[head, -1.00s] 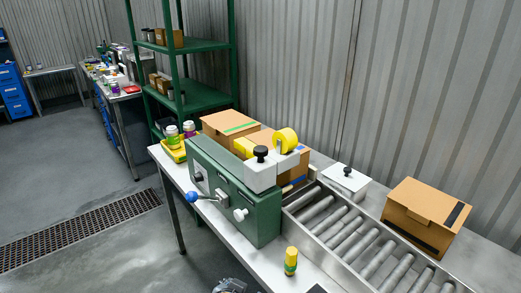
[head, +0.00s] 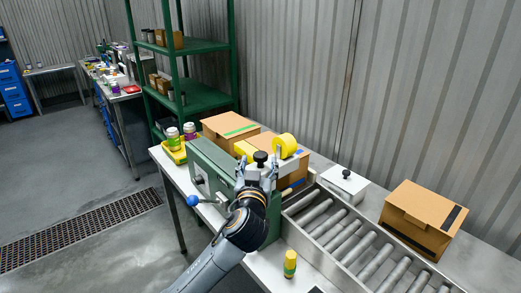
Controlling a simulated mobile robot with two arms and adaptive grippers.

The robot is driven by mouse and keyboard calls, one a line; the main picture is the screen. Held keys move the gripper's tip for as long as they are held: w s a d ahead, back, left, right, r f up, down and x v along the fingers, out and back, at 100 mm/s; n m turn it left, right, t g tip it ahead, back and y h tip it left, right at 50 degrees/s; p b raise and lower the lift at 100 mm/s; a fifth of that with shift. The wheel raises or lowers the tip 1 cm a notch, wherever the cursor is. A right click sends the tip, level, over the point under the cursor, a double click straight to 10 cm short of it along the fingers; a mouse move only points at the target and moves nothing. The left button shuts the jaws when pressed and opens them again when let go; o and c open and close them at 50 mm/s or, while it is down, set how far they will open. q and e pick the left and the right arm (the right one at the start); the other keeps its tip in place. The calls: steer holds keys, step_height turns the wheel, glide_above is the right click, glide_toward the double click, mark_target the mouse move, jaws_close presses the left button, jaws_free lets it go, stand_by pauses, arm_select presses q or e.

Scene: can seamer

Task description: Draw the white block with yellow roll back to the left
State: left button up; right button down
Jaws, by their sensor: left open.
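The white block (head: 289,167) with the yellow roll (head: 286,143) sits on top of the green machine (head: 208,162), at its right end. A black knob (head: 260,157) stands up from the block's near side. My left gripper (head: 257,162) is at the block, its fingers open on either side of the black knob. I cannot tell whether the fingers touch the knob. My left arm hides the machine's lower right front and part of the block. My right gripper does not show.
A roller conveyor (head: 331,229) runs to the right of the machine. Cardboard boxes stand behind the machine and at the right (head: 424,217). A yellow-green bottle (head: 290,263) stands near the front edge. A blue-knobbed lever (head: 193,199) sticks out at the machine's left front.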

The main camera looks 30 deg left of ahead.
mark_target(260, 159)
arm_select(q)
steer(key=p+x, duration=0.1)
steer(key=x, duration=0.4)
jaws_close()
